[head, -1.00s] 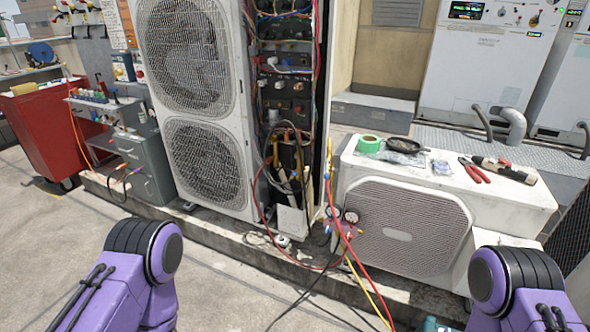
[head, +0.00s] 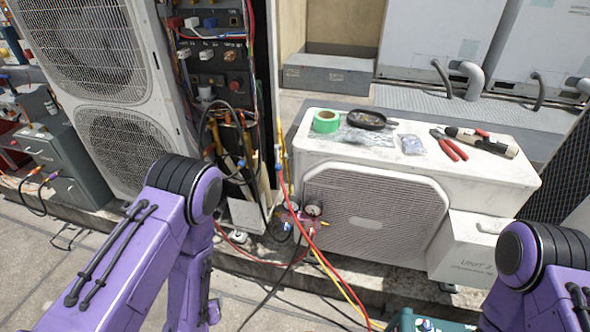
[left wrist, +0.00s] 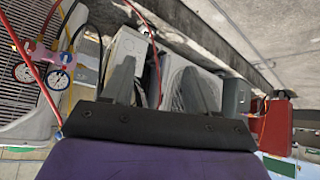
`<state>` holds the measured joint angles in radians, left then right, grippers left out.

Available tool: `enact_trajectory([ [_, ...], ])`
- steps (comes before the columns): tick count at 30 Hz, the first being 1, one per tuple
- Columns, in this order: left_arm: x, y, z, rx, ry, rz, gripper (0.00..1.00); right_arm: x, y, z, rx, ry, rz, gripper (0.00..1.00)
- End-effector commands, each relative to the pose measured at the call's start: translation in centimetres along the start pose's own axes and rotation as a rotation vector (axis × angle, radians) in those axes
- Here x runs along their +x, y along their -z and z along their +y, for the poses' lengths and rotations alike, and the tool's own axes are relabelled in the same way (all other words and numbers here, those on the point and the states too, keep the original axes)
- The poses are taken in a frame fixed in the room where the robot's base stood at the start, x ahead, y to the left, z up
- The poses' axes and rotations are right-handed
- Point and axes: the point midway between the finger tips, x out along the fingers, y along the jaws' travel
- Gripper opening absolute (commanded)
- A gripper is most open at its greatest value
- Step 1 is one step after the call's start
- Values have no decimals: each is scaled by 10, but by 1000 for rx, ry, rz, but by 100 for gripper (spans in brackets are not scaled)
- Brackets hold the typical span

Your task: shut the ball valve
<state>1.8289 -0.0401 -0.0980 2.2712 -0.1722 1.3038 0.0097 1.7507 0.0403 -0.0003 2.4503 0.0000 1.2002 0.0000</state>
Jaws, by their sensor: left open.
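I cannot make out the ball valve for certain. Copper pipes and hoses (head: 235,145) stand in the open service bay of the tall condenser (head: 120,145), partly behind my left arm. The gauge manifold (head: 302,216) with its red, yellow and blue hoses hangs at the left end of the low condenser; its gauges also show at the left of the left wrist view (left wrist: 40,68). My left gripper (left wrist: 158,82) is open and empty, its two fingers apart in the left wrist view. In the head view my left arm hides it. My right gripper is out of view.
The low condenser (head: 490,180) carries green tape (head: 326,121), a black pan (head: 367,119), red pliers (head: 449,145) and a torch-like tool (head: 482,141). Hoses cross the ground in front. A red cabinet (left wrist: 274,125) stands at the right of the left wrist view.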

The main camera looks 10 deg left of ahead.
Motion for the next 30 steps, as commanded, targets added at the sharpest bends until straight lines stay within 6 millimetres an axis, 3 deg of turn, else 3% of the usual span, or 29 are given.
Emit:
enact_trajectory([
  [1, 46, 37, 26, 39, -96, 146, 58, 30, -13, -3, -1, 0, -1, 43],
  [3, 76, 108, 68, 109, -240, 344, 58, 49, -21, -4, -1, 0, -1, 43],
  [6, 83, 196, 129, 221, -430, 582, 58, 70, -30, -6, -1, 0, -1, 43],
  [9, 68, 253, 175, 315, -565, 735, 58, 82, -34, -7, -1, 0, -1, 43],
  [12, 55, 280, 198, 363, -630, 803, 58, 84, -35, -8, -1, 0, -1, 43],
  [14, 54, 287, 206, 371, -642, 814, 58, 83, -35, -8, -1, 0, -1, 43],
  [24, 92, 326, 251, 367, -639, 811, 58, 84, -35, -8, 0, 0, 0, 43],
  [30, 104, 339, 265, 366, -637, 808, 58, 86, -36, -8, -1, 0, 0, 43],
])
